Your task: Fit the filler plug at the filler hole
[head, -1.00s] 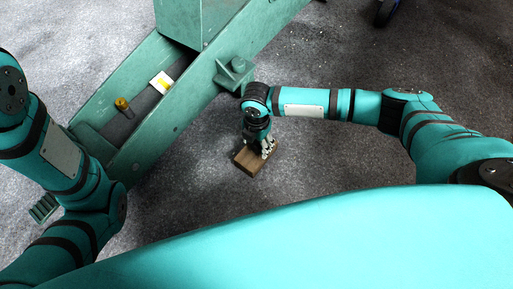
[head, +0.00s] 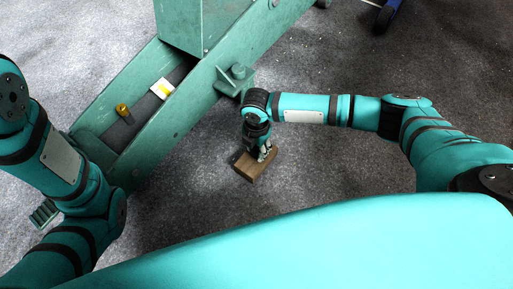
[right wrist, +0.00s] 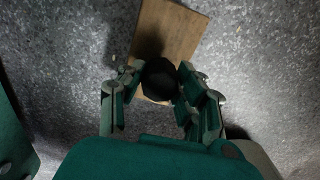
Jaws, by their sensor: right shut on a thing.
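A dark, many-sided plug (right wrist: 174,77) shows between the fingers of my right gripper (right wrist: 158,90) in the right wrist view. The gripper is shut on it, directly over a wooden block. In the head view my right gripper (head: 262,151) points down at the block, and the plug is hidden. I cannot tell whether the plug touches the wood. The green trolley jack (head: 185,112) lies to the left. A small brass-coloured round fitting (head: 122,108) stands in its channel, probably at the filler hole.
The wooden block (head: 243,172) lies on the grey floor; it also shows in the right wrist view (right wrist: 184,28). A white and yellow label (head: 162,88) is in the jack's channel. A boss (head: 238,74) juts from the jack's near side.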

